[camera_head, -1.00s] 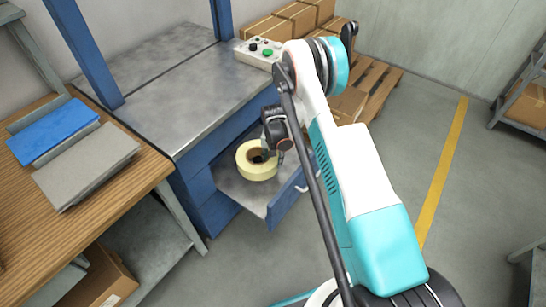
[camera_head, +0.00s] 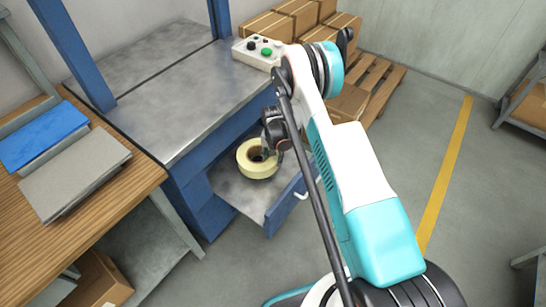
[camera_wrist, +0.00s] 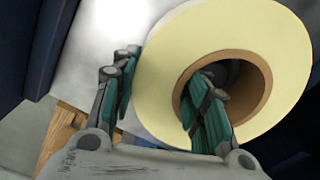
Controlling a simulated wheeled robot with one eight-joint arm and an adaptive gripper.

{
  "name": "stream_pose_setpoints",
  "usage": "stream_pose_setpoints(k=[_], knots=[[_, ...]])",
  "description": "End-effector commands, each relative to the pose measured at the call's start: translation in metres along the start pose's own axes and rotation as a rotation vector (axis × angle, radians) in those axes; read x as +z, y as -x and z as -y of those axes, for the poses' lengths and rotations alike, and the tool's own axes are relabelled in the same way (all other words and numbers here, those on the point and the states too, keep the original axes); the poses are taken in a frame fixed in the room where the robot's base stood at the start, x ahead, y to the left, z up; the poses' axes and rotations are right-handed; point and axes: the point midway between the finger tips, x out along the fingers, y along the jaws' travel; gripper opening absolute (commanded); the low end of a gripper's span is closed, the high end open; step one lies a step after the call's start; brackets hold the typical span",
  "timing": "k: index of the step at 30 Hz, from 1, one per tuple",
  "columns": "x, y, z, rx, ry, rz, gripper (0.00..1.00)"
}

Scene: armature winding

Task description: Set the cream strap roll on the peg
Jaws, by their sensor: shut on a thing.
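The cream strap roll (camera_head: 247,168) is a thick pale ring with a brown core, at the open drawer (camera_head: 235,192) of the blue machine. In the wrist view the roll (camera_wrist: 225,28) fills the upper right, its flat face toward the camera. My gripper (camera_wrist: 167,68) is shut on the roll's wall, one finger inside the core and the other outside its left edge. In the head view my gripper (camera_head: 270,152) is partly hidden by my arm. I cannot tell whether the roll touches the drawer floor. I cannot make out the peg.
The metal tabletop (camera_head: 175,95) stands above the drawer, with a control box (camera_head: 258,52) at its back. Boxes and a pallet (camera_head: 382,90) stand behind.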

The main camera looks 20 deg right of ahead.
Motion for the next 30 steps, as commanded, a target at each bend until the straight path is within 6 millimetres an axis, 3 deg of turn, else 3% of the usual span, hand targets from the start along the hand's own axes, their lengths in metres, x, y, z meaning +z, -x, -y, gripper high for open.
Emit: stream_pose_setpoints(k=[20, 21, 23, 30], knots=[[0.000, -0.011, 0.000, -0.001, 0.000, 0.000, 0.00], [0.000, -0.012, 0.000, 0.000, 0.000, 0.000, 0.46], [0.000, -0.012, 0.000, 0.000, 0.000, 0.000, 0.59], [0.000, -0.012, 0.000, 0.000, 0.000, 0.000, 0.61]])
